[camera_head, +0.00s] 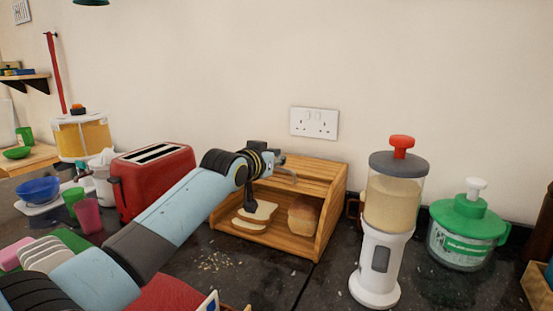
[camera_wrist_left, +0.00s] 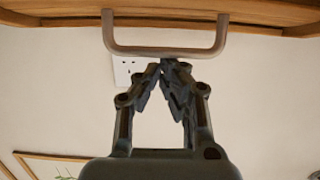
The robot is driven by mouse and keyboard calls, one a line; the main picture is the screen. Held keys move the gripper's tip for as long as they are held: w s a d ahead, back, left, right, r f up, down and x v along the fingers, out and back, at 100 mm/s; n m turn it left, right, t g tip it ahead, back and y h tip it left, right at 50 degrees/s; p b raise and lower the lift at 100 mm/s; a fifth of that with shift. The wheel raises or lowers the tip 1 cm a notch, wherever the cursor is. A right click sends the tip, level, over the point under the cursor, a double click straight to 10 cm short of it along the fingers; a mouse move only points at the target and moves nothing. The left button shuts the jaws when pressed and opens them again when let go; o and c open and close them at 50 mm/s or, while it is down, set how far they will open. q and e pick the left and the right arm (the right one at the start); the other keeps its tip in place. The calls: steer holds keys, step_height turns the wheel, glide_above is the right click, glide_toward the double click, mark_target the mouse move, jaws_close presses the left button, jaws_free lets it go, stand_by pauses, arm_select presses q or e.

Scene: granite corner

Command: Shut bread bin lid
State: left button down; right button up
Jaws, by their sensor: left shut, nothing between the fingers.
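The wooden bread bin (camera_head: 318,215) stands against the wall with its front open. Its slatted lid (camera_head: 310,172) is raised at the top, and a grey bar handle (camera_head: 288,173) sticks out from it. Bread slices (camera_head: 254,216) and a loaf (camera_head: 303,215) are inside. My left gripper (camera_head: 250,204) is at the bin's front left, partly hidden by my wrist. In the left wrist view its fingers (camera_wrist_left: 166,66) are shut and empty, with tips beside the handle (camera_wrist_left: 165,51); I cannot tell whether they touch. The lid's wooden edge (camera_wrist_left: 190,12) lies beyond. My right gripper is not in view.
A red toaster (camera_head: 153,180) stands left of the bin, behind my left arm. A white dispenser (camera_head: 385,230) stands close on the right, with a green-lidded jar (camera_head: 466,235) farther right. Crumbs (camera_head: 215,262) lie on the dark worktop. A wall socket (camera_head: 314,122) is above the bin.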

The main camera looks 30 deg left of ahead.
arm_select(q)
steer(key=s+f+t+b, duration=0.1)
steer(key=s+f+b, duration=0.2)
steer(key=s+f, duration=0.6)
steer(key=shift+s+d+t+b, duration=0.3)
steer(key=shift+s+d+b, duration=0.1)
steer(key=shift+s, duration=1.15)
steer(key=shift+f, duration=0.1)
